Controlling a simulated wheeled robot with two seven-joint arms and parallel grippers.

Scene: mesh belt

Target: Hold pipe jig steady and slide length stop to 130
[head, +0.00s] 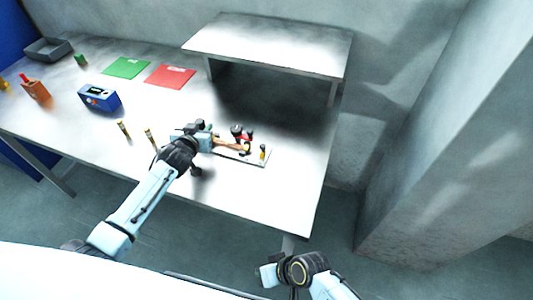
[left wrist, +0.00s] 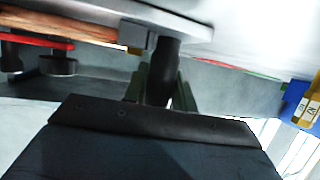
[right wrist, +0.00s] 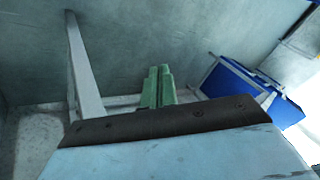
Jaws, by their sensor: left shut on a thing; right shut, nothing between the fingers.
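The pipe jig (head: 257,158) lies on the table, a pale plate with a copper-brown bar (head: 230,145) along it. A red part with black knobs (head: 246,137), possibly the length stop, stands on it; the scale reading is too small to tell. In the left wrist view the jig's plate (left wrist: 190,24) and a red strip (left wrist: 40,40) show. My left gripper (head: 208,139) is at the jig's left end, its green fingers (left wrist: 161,88) shut on a dark round post (left wrist: 165,66) of the jig. My right gripper (head: 266,274) is shut and empty beyond the table's front edge; its fingers (right wrist: 157,88) touch.
A raised shelf (head: 270,45) stands behind the jig. A blue device (head: 100,97), green mat (head: 125,67), red mat (head: 170,75), orange holder (head: 37,90) and grey tray (head: 47,49) are left. Two small upright pieces (head: 123,130) stand near my left arm. Right of the jig is clear.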

